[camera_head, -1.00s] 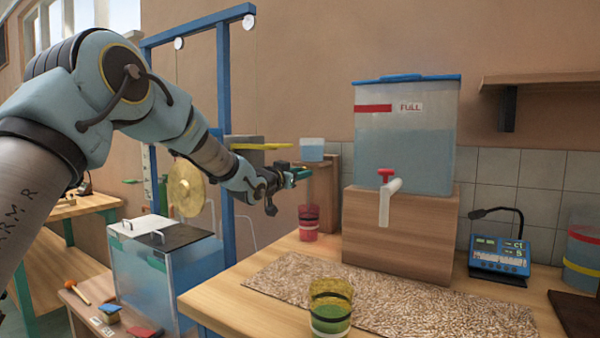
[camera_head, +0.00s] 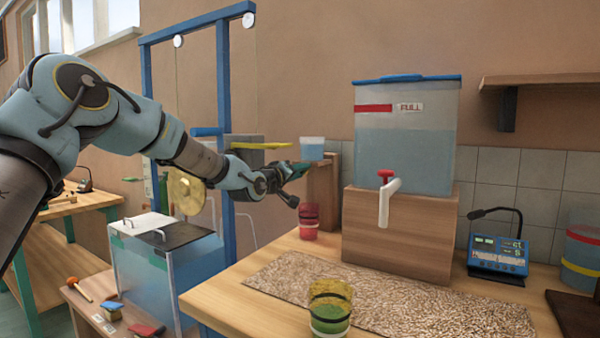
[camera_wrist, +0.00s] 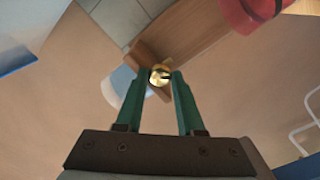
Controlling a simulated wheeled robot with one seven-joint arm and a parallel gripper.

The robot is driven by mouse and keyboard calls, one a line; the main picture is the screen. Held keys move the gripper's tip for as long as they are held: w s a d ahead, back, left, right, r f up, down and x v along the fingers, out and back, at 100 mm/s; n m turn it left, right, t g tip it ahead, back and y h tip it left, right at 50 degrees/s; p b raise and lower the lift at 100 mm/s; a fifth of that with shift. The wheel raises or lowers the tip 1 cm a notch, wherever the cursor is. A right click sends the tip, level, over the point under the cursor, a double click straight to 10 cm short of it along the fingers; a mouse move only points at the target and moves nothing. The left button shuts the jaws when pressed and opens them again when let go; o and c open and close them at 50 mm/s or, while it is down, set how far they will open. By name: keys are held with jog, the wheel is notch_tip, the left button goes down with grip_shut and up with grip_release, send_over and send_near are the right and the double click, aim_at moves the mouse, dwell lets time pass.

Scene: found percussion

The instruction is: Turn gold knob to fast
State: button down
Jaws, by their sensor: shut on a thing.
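The gold knob (camera_wrist: 160,75) shows in the wrist view as a small round brass piece with a dark mark on its face. It sits between the tips of my two teal fingers, and my gripper (camera_wrist: 159,78) is shut on it. In the head view my gripper (camera_head: 298,169) is at the left side of the wooden stand, below the small blue-and-clear tub. The knob is hidden there, and I cannot read any speed marking in either view.
A red cup (camera_head: 308,222) stands just below my gripper. A water tank (camera_head: 405,135) with a red-handled tap stands to the right. The blue frame (camera_head: 224,90) and gold disc (camera_head: 186,191) are left of my wrist.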

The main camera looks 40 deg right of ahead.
jog(key=n, duration=0.3)
jog(key=n+b, duration=0.1)
jog(key=n, duration=0.1)
jog(key=shift+f, duration=0.25)
jog(key=shift+r+n+b, duration=0.1)
jog(key=shift+n+b, duration=0.55)
jog(key=shift+n, duration=1.15)
jog(key=c, duration=0.5)
grip_release()
jog(key=shift+r, duration=0.1)
jog(key=shift+c, duration=0.2)
jog(key=shift+a, duration=0.15)
jog(key=b+v, duration=0.2)
jog(key=v, duration=0.8)
jog(key=shift+a, duration=0.25)
jog(key=shift+s, duration=0.1)
